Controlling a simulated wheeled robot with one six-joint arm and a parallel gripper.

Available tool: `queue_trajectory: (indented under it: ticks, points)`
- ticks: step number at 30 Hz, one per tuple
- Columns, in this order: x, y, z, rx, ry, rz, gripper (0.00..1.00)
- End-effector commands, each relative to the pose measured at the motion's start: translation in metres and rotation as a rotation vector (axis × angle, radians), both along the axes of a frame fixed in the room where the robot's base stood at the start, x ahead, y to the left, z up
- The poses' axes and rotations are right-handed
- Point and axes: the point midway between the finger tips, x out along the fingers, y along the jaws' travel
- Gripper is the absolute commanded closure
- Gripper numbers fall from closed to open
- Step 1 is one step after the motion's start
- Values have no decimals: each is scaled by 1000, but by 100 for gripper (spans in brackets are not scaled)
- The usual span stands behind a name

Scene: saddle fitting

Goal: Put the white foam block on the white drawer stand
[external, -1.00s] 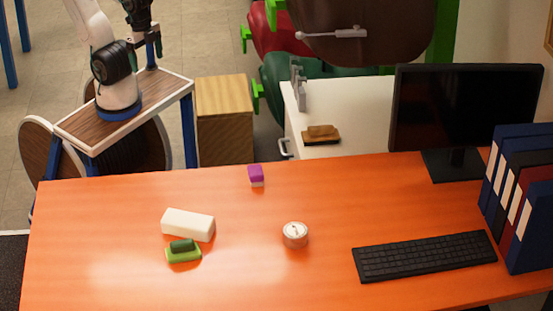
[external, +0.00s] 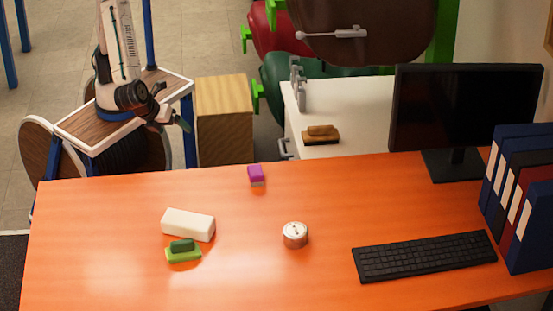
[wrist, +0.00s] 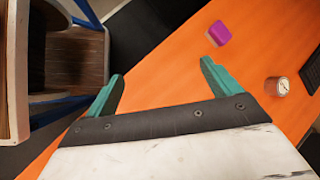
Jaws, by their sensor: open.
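The white foam block (external: 188,224) lies on the left part of the orange table, just behind a green brush. The white drawer stand (external: 360,112) is beyond the table's far edge; its right side is partly hidden by the monitor. My gripper (external: 183,122) is near the table's far left corner, well apart from the block. In the wrist view my gripper (wrist: 160,72) has its two teal fingers spread wide with nothing between them. The foam block does not show in the wrist view.
A brown brush (external: 321,134) and a grey metal object (external: 300,90) occupy the stand's left side. On the orange table are the green brush (external: 183,251), a purple block (external: 256,175), a round tin (external: 295,235) and a keyboard (external: 425,256). A wooden cabinet (external: 224,120) stands left of the stand.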

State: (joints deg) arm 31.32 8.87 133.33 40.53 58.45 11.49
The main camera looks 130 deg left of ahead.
Motion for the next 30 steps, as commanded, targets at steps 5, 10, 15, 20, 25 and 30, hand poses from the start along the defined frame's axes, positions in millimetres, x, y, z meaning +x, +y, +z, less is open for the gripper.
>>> queue_trajectory:
  ticks: [5,10,15,20,25,30]
  points:
    - [51,-59,-58,144,76,-458,11]
    - [89,-121,-110,261,146,-902,11]
    - [120,-161,-123,334,164,-1209,11]
    - [131,-178,-120,371,176,-1362,11]
    - [140,-173,-131,374,189,-1370,11]
    - [152,-165,-144,375,189,-1368,11]
